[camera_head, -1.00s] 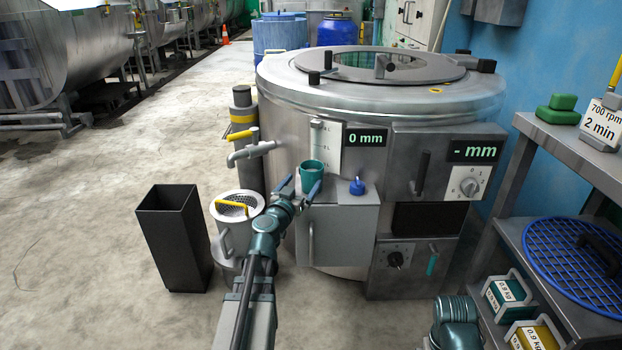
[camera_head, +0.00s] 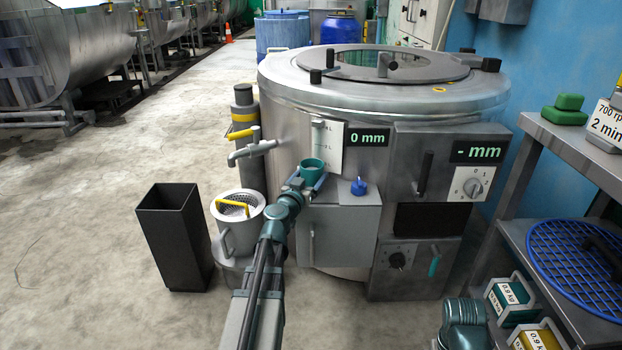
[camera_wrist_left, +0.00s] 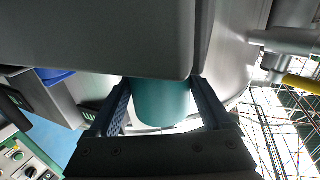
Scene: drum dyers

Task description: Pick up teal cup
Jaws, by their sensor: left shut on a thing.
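The teal cup (camera_head: 312,166) is at the top left of the grey box on the front of the steel drum, below the level gauge. In the head view my left gripper (camera_head: 307,184) reaches it from the front, with its fingers around the cup. The left wrist view shows the teal cup (camera_wrist_left: 160,102) between the two fingers, and the gripper (camera_wrist_left: 163,112) is shut on it. The cup is upright; whether its base touches the box top cannot be told. Part of my right arm shows at the bottom right, but its gripper is out of view.
A blue knob (camera_head: 358,187) stands on the grey box (camera_head: 338,222) just right of the cup. A tap (camera_head: 252,150) juts out to the left, above a strainer pail (camera_head: 237,222). A black bin (camera_head: 175,238) stands further left. A metal shelf (camera_head: 570,150) is at the right.

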